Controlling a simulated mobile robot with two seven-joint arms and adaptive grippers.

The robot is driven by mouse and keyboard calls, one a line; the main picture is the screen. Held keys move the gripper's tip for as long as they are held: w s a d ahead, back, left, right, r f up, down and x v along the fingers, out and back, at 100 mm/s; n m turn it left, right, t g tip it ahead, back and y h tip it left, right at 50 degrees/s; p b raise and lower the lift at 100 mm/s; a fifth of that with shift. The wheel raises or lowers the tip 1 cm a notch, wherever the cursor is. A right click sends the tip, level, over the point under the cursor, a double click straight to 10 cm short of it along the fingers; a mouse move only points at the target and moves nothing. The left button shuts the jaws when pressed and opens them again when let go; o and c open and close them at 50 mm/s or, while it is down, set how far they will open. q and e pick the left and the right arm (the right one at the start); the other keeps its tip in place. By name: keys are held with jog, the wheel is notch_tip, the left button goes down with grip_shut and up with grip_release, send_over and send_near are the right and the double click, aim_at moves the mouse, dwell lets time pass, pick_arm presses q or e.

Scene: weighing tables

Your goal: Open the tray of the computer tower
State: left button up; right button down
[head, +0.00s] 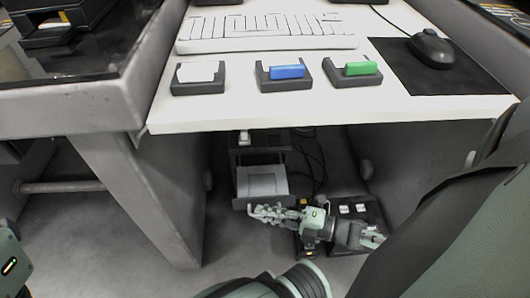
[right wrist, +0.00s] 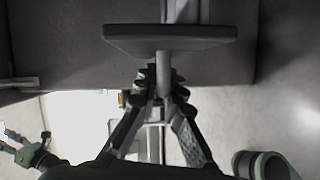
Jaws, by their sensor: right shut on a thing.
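The tray (head: 243,203) shows low under the desk, between the grey side panels, with a pale flat surface inside a dark frame. The computer tower around it is in shadow and hard to make out. My right gripper (head: 262,211) is at the tray's front edge. In the right wrist view, the dark tray front (right wrist: 125,38) has a grey handle stem coming from it. My right gripper (right wrist: 163,82) is shut on that handle. A greenish gripper-like part at the lower left of that view seems to be my left gripper (right wrist: 30,152); its fingers are unclear.
A white desktop (head: 345,112) lies above, with a keyboard (head: 265,32), white, blue and green blocks in dark holders, and a mouse (head: 431,48). A dark box (head: 358,209) with white pieces stands right of the tray. Grey panels bound both sides.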

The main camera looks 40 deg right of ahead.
jog(key=c, duration=1.6)
grip_release()
jog(key=shift+d, duration=0.1)
jog(key=v, duration=1.2)
